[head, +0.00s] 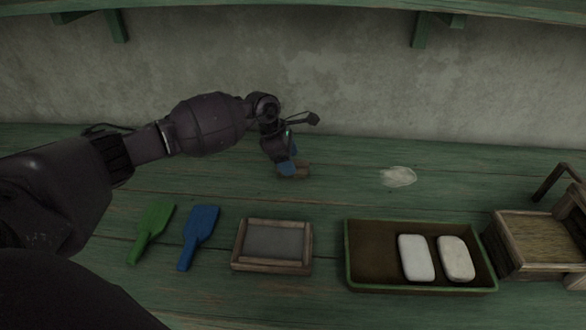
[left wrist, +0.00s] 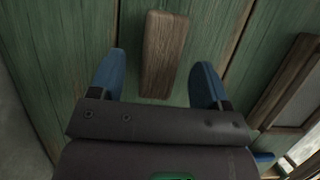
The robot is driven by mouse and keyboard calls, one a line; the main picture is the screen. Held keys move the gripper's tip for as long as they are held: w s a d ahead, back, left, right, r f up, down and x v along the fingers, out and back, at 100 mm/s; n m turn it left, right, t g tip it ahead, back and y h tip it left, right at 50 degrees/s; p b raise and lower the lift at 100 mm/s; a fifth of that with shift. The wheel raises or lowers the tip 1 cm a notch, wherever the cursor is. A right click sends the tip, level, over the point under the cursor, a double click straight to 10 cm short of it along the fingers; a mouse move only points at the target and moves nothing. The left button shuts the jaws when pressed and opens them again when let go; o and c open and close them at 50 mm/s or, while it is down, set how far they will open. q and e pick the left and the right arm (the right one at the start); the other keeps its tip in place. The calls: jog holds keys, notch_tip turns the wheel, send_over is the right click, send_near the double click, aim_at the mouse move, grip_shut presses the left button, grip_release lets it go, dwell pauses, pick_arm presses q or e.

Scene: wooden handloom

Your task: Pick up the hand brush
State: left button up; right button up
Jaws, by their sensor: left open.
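The hand brush shows as a brown wooden block (left wrist: 165,50) lying on the green planks in the left wrist view. In the head view only a small brown part of it (head: 304,170) shows, as my gripper covers the rest. My left gripper (head: 288,168) points down over it. In the left wrist view the blue fingers (left wrist: 160,68) are open, one on each side of the block, with a gap on both sides. Bristles are not visible. My right gripper is in neither view.
Along the bench front lie a green scoop (head: 152,230), a blue scoop (head: 198,236), a wood-framed panel (head: 238,262), a tray (head: 362,288) with two white blocks, and a wooden box (head: 506,252). A pale patch (head: 398,176) lies right of the gripper. The wall (head: 350,85) stands behind.

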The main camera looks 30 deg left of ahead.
pick_arm(q)
jog(key=x, duration=0.2)
jog(key=shift+f, duration=0.35)
jog(key=shift+d+f, duration=0.1)
jog(key=shift+f, duration=0.05)
jog(key=c, duration=0.9)
jog(key=shift+c, duration=0.6)
notch_tip(320, 180, up, 10)
jog(key=shift+f+p, duration=0.1)
jog(key=shift+p, duration=0.45)
jog(key=shift+r, duration=0.2)
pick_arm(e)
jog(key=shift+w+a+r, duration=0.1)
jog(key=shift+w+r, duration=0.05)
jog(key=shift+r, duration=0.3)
